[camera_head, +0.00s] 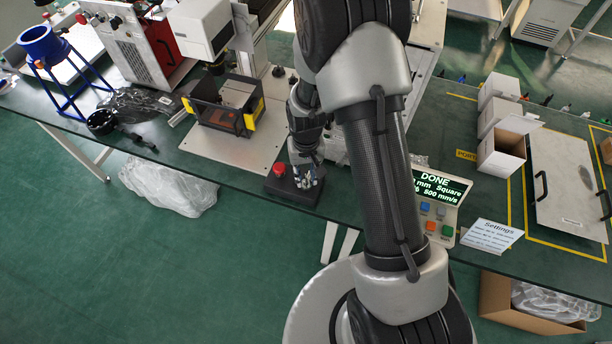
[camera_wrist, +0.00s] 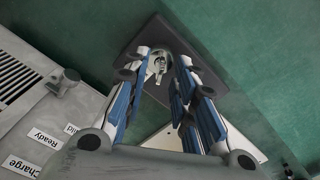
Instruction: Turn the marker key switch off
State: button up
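The marker's dark control box (camera_head: 291,191) sits near the front edge of the green bench, with a red push button (camera_head: 279,169) on its left part. My gripper (camera_head: 306,177) is directly over the right part of this box and hides the key switch in the head view. In the wrist view, the key switch (camera_wrist: 158,64) shows as a round metal face with a key standing in it, on the dark box (camera_wrist: 193,48). My gripper's two fingers (camera_wrist: 162,60) are spread, one on each side of the key. I cannot tell whether either finger touches it.
The marking machine's pale base plate (camera_head: 222,147) lies behind and left of the box. Right of my arm stand a display console (camera_head: 437,205) reading "DONE" and a settings card (camera_head: 490,236). A blue funnel stand (camera_head: 44,46) and open white boxes (camera_head: 501,152) are farther away.

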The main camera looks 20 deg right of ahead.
jog(key=shift+f, duration=0.35)
jog(key=shift+c, duration=0.4)
grip_shut()
